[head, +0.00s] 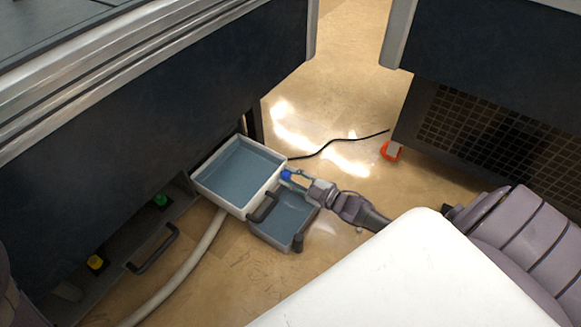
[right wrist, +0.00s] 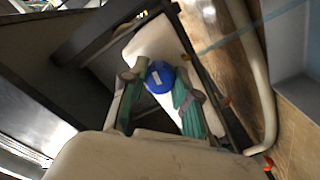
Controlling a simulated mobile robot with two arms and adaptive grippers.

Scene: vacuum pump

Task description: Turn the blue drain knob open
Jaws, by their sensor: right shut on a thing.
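The blue drain knob (head: 286,175) is a small round blue piece at the right edge of the upper grey-blue tray. It also shows in the right wrist view (right wrist: 159,76), with a pale mark on its face. My right gripper (head: 292,177) reaches it from the right. In the right wrist view its green-padded fingers (right wrist: 160,84) sit on either side of the knob and are shut on it. The fingers hide parts of the knob's sides, and how far it is turned cannot be told. My left gripper is not in view.
The upper tray (head: 207,193) is beside the dark cabinet (head: 160,90), with a lower bin (head: 285,218) near it. A pale hose (head: 190,265) runs along the floor. Green (head: 160,200) and yellow (head: 96,262) knobs are at left. A black cable (head: 350,139) lies on open floor.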

